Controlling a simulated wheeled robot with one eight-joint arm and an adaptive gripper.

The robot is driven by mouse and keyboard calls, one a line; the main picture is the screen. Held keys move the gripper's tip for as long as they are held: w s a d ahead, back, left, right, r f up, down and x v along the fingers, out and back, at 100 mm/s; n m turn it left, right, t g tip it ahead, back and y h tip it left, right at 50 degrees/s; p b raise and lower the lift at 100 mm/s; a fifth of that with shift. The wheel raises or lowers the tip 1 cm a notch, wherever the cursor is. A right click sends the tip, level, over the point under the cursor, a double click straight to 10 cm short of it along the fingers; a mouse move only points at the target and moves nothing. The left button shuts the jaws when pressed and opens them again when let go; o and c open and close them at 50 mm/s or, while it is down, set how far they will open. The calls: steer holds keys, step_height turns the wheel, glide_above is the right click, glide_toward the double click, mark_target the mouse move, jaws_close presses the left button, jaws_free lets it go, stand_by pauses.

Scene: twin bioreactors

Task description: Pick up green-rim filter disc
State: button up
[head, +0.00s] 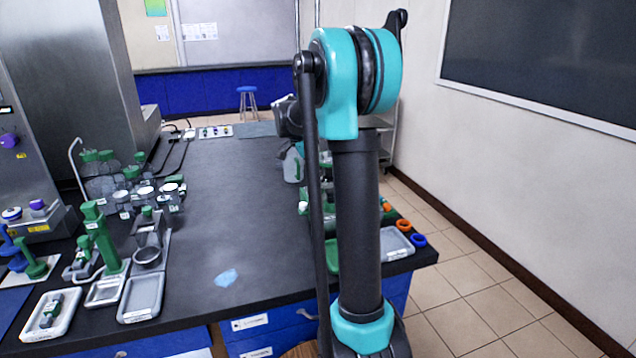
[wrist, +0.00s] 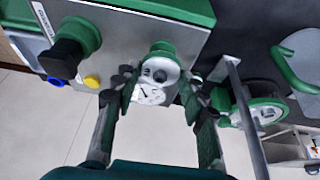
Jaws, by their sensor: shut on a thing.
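In the wrist view my gripper (wrist: 160,91) has its two fingers on either side of a small white round piece with a green edge (wrist: 160,68), which looks like the green-rim filter disc. The fingers are shut on it. A white dial face with dark marks (wrist: 150,95) shows just below it, and I cannot tell whether it is part of the same piece. In the head view my arm hides the gripper and the disc.
A grey panel with a green top, a black-and-green knob (wrist: 75,50) and a yellow button (wrist: 92,81) is close by. A green-ringed round fitting (wrist: 265,108) and grey bar are right. The bench's middle (head: 225,210) is mostly clear; trays and bottles (head: 130,185) stand left.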

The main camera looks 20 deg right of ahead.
step_height(320, 180, up, 21)
steer(key=shift+f, duration=0.15)
stand_by(0.6)
